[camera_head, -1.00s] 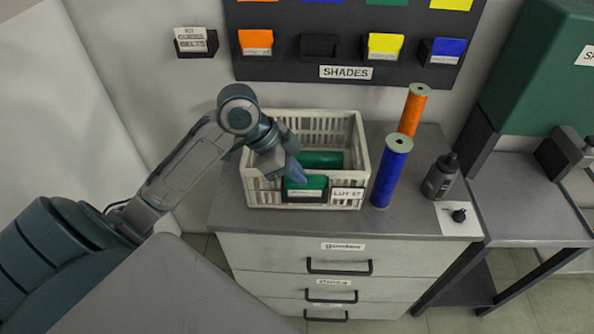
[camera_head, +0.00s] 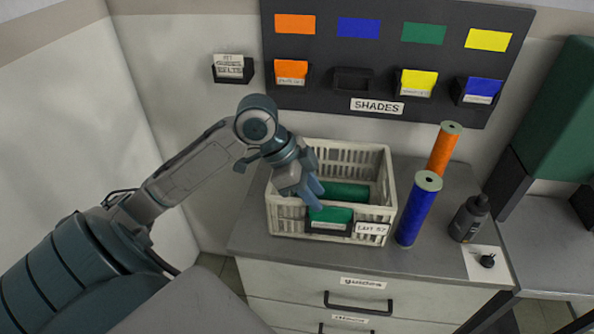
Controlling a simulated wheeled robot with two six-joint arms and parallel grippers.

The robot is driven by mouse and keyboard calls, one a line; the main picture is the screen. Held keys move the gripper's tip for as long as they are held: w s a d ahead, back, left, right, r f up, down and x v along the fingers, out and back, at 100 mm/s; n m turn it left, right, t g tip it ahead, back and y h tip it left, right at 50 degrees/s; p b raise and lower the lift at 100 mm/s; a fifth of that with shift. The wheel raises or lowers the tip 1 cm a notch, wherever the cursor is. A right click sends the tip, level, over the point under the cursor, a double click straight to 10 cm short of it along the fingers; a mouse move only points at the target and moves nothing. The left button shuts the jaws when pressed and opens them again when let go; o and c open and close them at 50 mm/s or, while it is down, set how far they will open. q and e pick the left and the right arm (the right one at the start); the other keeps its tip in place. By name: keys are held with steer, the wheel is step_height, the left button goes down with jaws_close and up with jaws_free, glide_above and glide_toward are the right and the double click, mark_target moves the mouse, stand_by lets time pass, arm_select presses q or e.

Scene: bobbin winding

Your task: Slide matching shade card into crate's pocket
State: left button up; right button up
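The green shade card (camera_head: 334,215) stands in the dark pocket (camera_head: 318,227) on the front of the white crate (camera_head: 281,222). Its lower part shows a pale label strip. My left gripper (camera_head: 319,201) is just above the card's left end, with its two fingers looking parted; whether a fingertip still touches the card is hard to tell. A green bobbin (camera_head: 346,192) lies inside the crate, partly hidden by the gripper. My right gripper is not in view.
A blue bobbin (camera_head: 418,212) and an orange bobbin (camera_head: 443,150) stand right of the crate, near a dark bottle (camera_head: 467,220). The shades board (camera_head: 330,110) behind has an empty holder (camera_head: 353,80) between orange and yellow cards. Drawers are below.

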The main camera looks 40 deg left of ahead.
arm_select(q)
steer(key=b+v, duration=0.1)
steer(key=v, duration=0.6)
steer(key=shift+b, duration=0.4)
steer(key=shift+d, duration=0.1)
